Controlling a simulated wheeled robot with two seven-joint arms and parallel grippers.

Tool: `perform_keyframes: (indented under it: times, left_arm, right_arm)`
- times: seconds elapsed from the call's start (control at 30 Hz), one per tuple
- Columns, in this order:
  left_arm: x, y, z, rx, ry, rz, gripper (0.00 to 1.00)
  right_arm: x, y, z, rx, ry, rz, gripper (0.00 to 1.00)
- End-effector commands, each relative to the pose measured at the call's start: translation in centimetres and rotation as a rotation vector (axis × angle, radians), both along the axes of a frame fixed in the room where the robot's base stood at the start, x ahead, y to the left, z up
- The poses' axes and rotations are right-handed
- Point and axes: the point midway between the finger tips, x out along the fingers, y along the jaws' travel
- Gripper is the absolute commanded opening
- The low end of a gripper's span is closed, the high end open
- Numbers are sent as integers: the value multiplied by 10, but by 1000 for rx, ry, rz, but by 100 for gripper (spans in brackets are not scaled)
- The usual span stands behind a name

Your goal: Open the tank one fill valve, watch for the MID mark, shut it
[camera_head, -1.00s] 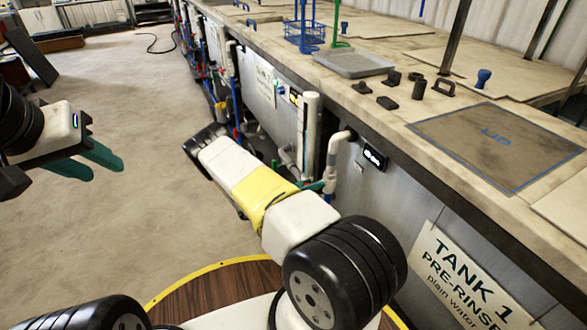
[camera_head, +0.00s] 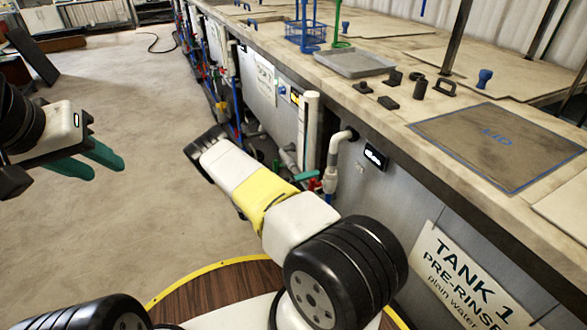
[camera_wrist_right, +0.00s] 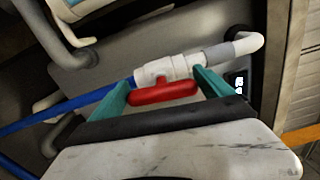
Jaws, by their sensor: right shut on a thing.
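The tank one fill valve has a red handle (camera_wrist_right: 163,92) on a white valve body (camera_wrist_right: 168,68). In the wrist view the handle lies roughly in line with the pipe. My right gripper (camera_wrist_right: 163,90) is shut on it, one teal finger at each end. In the head view my right gripper (camera_head: 306,178) hides most of the valve; a little red shows beside it. A small dark display (camera_head: 374,157) on the tank front is lit, too small to read; it also shows in the wrist view (camera_wrist_right: 240,85). My left gripper (camera_head: 95,166) is open and empty over the floor.
The TANK 1 PRE-RINSE sign (camera_head: 465,275) is on the tank front. A white elbow pipe (camera_head: 338,145) rises beside the valve. A grey tray (camera_head: 354,63) sits farther back.

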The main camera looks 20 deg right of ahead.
Motion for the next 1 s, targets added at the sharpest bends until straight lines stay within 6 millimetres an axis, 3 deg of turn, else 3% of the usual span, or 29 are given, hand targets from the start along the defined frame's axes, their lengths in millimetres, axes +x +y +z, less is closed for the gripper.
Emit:
perform_keyframes:
  times: [0.3,0.8,0.83,0.87,1.0]
  left_arm:
    - [0,0,0,0,0,0,36]
    - [0,0,0,0,0,0,36]
    - [0,0,0,0,0,0,36]
    - [0,0,0,0,0,0,36]
    - [0,0,0,0,0,0,36]
  right_arm:
    - [0,1,-2,-5,105,1,50]
    - [0,1,-3,-7,124,2,51]
    - [0,1,-3,-7,124,2,95]
    - [0,1,-3,-7,124,2,100]
    - [0,1,-2,-8,122,1,100]
